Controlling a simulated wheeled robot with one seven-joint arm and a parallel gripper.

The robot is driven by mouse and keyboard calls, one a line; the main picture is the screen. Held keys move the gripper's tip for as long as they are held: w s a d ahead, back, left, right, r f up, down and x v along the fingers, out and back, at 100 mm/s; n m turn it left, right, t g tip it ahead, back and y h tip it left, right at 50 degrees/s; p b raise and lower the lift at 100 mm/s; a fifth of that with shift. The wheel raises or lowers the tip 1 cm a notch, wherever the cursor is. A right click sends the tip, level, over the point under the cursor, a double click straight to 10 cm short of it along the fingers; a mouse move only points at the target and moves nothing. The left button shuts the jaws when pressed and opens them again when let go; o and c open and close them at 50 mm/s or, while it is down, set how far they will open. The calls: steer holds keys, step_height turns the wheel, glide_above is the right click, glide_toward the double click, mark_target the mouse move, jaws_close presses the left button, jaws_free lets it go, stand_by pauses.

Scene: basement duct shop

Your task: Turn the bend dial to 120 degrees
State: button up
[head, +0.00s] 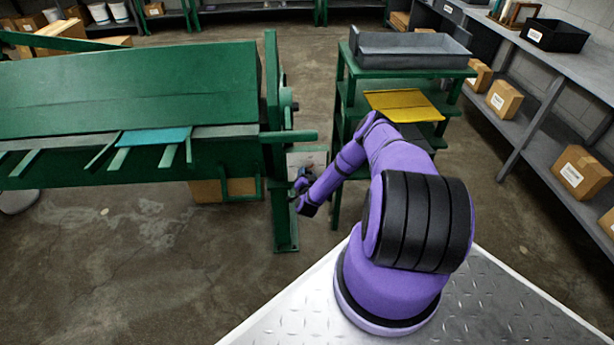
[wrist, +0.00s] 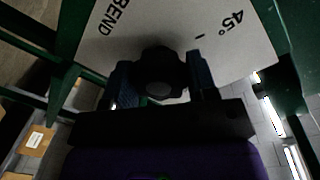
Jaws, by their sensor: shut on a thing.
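The bend dial's pale plate (wrist: 215,28) fills the top of the wrist view, with the words "BEND" and "45°" seen rotated and a short tick mark between them. The dark round dial knob (wrist: 160,68) stands in front of it. My gripper (wrist: 163,80) is shut on the knob, one finger on each side. The knob's pointer and a 120 mark cannot be made out. In the head view the plate (head: 308,160) shows at the right end of the green bending machine (head: 130,90), and my gripper (head: 303,190) is at it, small and dark.
A blue sheet (head: 154,136) lies on the machine's front. Shelves with boxes (head: 582,172) line the right wall. The floor in front is clear.

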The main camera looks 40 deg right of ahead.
steer(key=m, duration=0.4)
steer(key=shift+m, duration=0.7)
steer(key=o, duration=0.9)
steer(key=v, duration=1.1)
steer(key=shift+d+r, duration=0.15)
steer(key=shift+r, duration=0.05)
